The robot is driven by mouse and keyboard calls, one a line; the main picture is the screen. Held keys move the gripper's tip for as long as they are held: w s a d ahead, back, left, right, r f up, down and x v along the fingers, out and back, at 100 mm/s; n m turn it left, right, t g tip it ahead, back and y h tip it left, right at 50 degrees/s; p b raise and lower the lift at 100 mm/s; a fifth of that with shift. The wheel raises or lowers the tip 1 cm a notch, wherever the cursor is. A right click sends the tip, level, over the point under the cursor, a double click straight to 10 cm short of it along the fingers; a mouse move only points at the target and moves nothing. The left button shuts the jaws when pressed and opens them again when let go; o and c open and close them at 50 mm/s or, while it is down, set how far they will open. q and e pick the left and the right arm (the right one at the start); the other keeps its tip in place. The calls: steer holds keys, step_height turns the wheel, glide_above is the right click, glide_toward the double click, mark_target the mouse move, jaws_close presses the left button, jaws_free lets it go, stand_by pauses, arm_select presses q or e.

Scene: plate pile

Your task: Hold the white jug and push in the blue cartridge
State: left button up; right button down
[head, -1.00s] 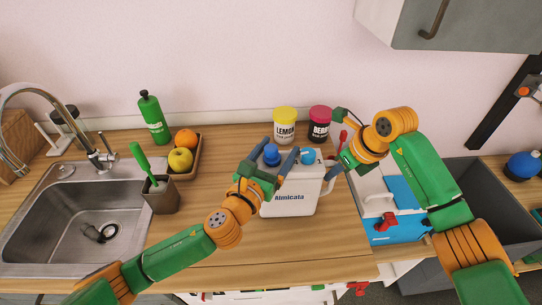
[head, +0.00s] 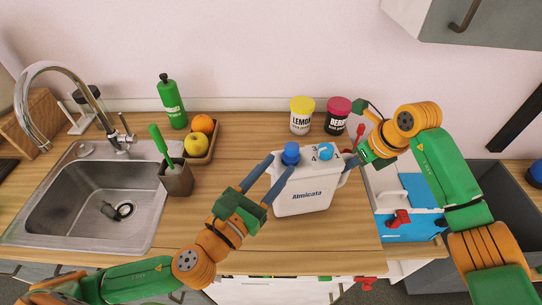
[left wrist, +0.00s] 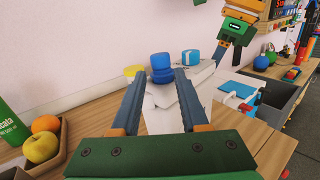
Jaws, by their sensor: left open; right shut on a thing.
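The white jug (head: 304,195), lettered Almicata, stands upright on the wooden counter; it also shows in the left wrist view (left wrist: 160,120). The dark blue cartridge (head: 291,153) stands up from the left of its top and shows between and beyond my left fingers in the left wrist view (left wrist: 161,69). A lighter blue cap (head: 326,152) sits on the right of the top. My left gripper (head: 281,163) is open and empty, its fingertips at the jug's left side. My right gripper (head: 352,161) is shut on the jug at its right handle side; the exact contact is partly hidden.
Yellow-lidded (head: 301,117) and pink-lidded (head: 338,117) jars stand behind the jug. A fruit tray (head: 210,152), dark cup (head: 177,179), green bottle (head: 172,103) and sink (head: 100,200) lie left. A blue-and-white box (head: 412,228) is at right. Counter in front of the jug is clear.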

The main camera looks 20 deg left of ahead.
arm_select(q)
steer(key=d+r+m+h, duration=0.1)
steer(key=d+m+h, duration=0.1)
steer(key=m, duration=0.1)
steer(key=d+r+m+g+h, duration=0.1)
steer(key=d+r+m+h, duration=0.1)
steer(key=d+m+h, duration=0.1)
steer(key=d+r+m+g+h, duration=0.1)
steer(key=d+r+m+h, duration=0.1)
steer(key=d+m+h, duration=0.1)
steer(key=shift+w+d+r+m, duration=0.2)
steer(key=shift+w+r+m, duration=0.05)
steer(key=shift+w+m, duration=0.05)
jaws_close()
steer(key=s+d+r+m+g+h, duration=0.1)
steer(key=d+r+m+g+h, duration=0.1)
steer(key=d+m+g+h, duration=0.35)
steer(key=m+g+y, duration=0.7)
steer(key=m+y, duration=1.1)
steer(key=m, duration=0.3)
glide_toward(293, 145)
steer(key=f, duration=0.1)
steer(key=shift+x, duration=2.85)
